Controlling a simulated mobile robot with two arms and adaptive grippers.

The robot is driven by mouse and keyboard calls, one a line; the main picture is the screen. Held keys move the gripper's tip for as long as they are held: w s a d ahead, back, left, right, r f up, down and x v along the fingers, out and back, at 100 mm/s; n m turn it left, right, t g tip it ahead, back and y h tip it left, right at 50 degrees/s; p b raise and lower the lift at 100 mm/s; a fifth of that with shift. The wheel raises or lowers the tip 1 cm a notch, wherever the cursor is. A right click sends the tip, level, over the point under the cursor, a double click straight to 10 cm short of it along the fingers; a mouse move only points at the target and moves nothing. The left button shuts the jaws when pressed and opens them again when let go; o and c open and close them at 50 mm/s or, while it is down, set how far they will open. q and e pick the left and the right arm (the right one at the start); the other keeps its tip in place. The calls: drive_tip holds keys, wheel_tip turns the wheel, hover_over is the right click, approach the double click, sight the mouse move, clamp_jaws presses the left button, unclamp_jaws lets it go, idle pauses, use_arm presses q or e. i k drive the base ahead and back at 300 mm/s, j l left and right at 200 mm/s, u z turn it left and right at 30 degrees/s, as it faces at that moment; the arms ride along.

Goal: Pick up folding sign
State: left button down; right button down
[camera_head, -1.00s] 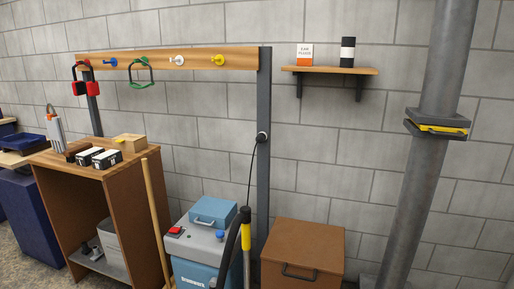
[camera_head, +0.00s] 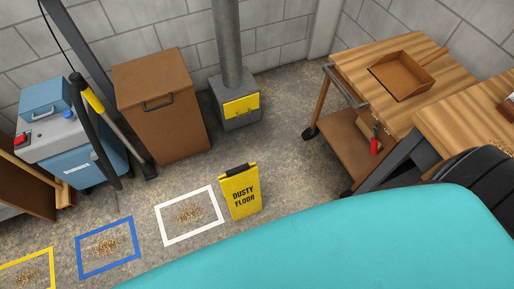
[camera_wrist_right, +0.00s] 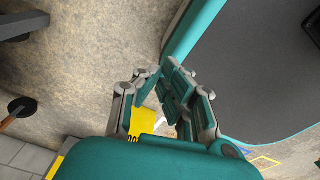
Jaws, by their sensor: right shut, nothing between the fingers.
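The folding sign (camera_head: 241,192) is yellow with a dark top edge and reads "DUSTY FLOOR". It stands on the concrete floor near the middle of the head view, just beyond my teal body. In the right wrist view a yellow, lettered part of the sign (camera_wrist_right: 146,122) shows behind and below the fingers; the rest is hidden by my gripper. My right gripper (camera_wrist_right: 162,82) is shut and empty, apart from the sign as far as I can tell. My left gripper is in neither current view.
A white floor square (camera_head: 189,214) and a blue one (camera_head: 108,246) hold debris left of the sign. A brown bin (camera_head: 161,105) and a pillar base (camera_head: 236,105) stand behind. A wooden cart (camera_head: 344,130) is at right. Floor between the sign and cart is clear.

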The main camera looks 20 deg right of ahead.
sight(240, 185)
drive_tip(key=k+j+z, duration=0.15)
drive_tip(key=z, duration=0.35)
drive_tip(key=i+j+z, duration=0.3)
drive_tip(key=j, duration=0.6)
drive_tip(key=j+z, duration=0.3)
drive_tip(key=j, duration=0.65)
drive_tip(key=i+j+z, duration=0.1)
drive_tip(key=j+z, duration=0.15)
drive_tip(key=j, duration=0.75)
